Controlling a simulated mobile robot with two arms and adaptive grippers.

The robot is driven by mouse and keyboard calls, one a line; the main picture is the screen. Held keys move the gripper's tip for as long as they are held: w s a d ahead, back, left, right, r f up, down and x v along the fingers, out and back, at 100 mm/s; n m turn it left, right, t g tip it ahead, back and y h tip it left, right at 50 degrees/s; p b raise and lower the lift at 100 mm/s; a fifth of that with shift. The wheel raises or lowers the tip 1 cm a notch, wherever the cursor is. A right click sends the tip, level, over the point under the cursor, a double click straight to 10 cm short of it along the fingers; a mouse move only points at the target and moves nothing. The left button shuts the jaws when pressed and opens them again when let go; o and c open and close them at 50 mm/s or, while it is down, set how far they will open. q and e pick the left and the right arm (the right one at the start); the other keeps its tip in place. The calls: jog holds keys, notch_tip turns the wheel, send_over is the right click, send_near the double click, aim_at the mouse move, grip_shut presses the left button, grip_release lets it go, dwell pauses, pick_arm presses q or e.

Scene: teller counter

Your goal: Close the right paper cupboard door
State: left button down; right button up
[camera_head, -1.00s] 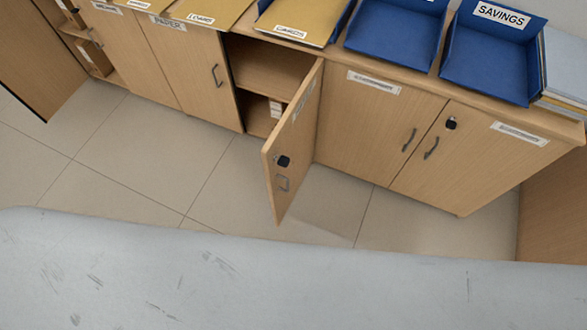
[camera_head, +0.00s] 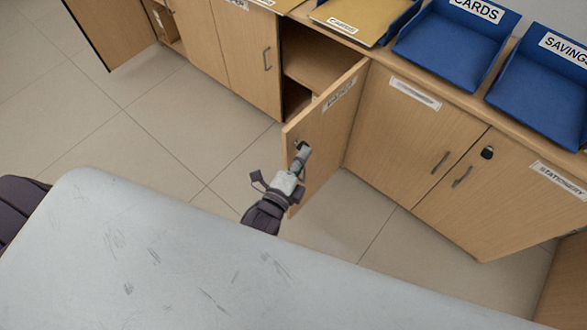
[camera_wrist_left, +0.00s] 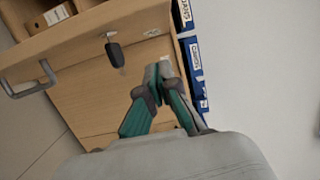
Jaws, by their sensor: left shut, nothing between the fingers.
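The right paper cupboard door (camera_head: 335,125) is wooden, carries a paper label, and stands open, swung out from its cupboard (camera_head: 310,72). Its outer face, with a black lock, faces right. In the left wrist view the door (camera_wrist_left: 88,88) fills the middle, with its lock and hanging key (camera_wrist_left: 113,52) and metal handle (camera_wrist_left: 30,90). My left gripper (camera_head: 303,155) is shut and empty, in front of the door's outer face near the lock. Its fingertips (camera_wrist_left: 160,70) point at the panel; I cannot tell whether they touch. The gripper hides the door handle in the head view. My right gripper is not in view.
A closed cupboard door (camera_head: 250,55) stands left of the opening. The closed stationery cupboard (camera_head: 500,195) is at the right. Blue trays (camera_head: 450,45) and a folder tray (camera_head: 360,18) line the top. The tiled floor (camera_head: 150,130) in front is clear.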

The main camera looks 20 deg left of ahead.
aim_at(294, 141)
pick_arm(q)
jog(key=w+a, duration=0.2)
jog(key=w, duration=0.1)
jog(key=shift+a, duration=0.1)
jog(key=shift+w+a, duration=0.15)
jog(key=shift+a, duration=0.5)
jog(key=shift+a, duration=0.1)
